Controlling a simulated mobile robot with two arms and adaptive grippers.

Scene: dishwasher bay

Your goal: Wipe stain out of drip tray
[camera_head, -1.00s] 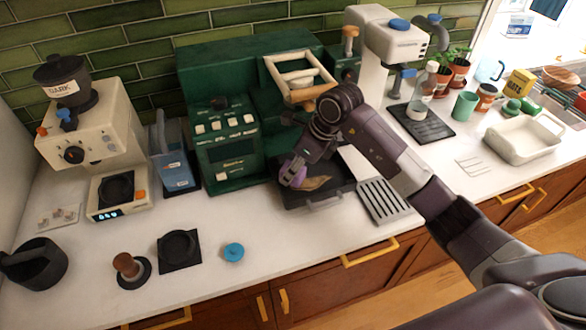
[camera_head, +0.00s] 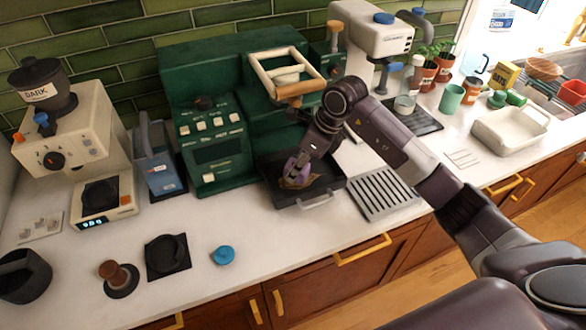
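The black drip tray (camera_head: 325,192) sits on the counter in front of the green coffee machine (camera_head: 215,140), its grey handle toward the front. A brown stain (camera_head: 299,183) shows on its floor, partly covered. My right gripper (camera_head: 302,160) reaches down into the tray from the right. It appears shut on a small purple cloth (camera_head: 292,168), which is low in the tray against the stain. The fingertips are small and partly hidden by the cloth and the wrist. My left gripper is not in view.
A slotted metal grate (camera_head: 383,192) lies on the counter right of the tray. A wooden-handled frame (camera_head: 287,75) hangs above. A blue lid (camera_head: 223,255), a black mat (camera_head: 167,257) and a tamper (camera_head: 116,277) stand at the front left. Counter between them and the tray is clear.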

